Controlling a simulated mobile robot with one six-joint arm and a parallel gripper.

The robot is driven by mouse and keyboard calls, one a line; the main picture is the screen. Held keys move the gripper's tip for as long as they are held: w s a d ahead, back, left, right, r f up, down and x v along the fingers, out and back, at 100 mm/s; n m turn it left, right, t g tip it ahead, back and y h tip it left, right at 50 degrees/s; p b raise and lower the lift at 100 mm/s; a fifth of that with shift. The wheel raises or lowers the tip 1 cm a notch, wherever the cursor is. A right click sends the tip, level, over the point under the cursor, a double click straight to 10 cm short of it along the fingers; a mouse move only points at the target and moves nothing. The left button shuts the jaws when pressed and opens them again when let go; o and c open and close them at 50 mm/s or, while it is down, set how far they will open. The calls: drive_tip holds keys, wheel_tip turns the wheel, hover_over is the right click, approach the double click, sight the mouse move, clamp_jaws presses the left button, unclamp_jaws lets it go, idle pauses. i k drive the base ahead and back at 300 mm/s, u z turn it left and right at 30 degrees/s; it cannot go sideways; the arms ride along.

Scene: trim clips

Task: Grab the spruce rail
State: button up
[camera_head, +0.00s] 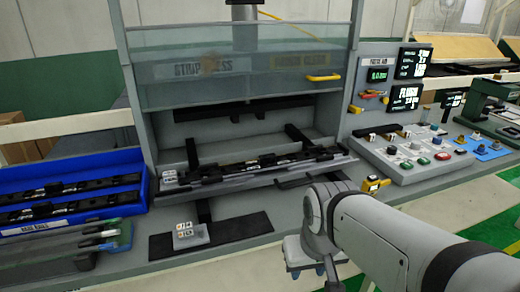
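No rail in view can be surely told as the spruce one. Dark rails with black clips lie in the blue bin (148,190) at the left; its label seems to read "bare rails". In front of it, a low grey tray (30,272) holds long pieces, some with grey-green ends (108,232). Another long dark rail (262,163) with black clips lies along the press station's front ledge. My arm comes in from the lower right, over the bench's front edge. Its fingers do not show, so I cannot see what they hold.
The press station has a raised clear guard (235,75) with a yellow handle (323,78). A dark mat (240,228) bears a small light block (190,234). A button panel (405,155) and a yellow tool (374,184) are at the right. Bench space beside the mat is bare.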

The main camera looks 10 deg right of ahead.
sight(268, 161)
drive_tip(key=u, duration=0.05)
drive_tip(key=i, duration=1)
drive_tip(key=z, duration=0.05)
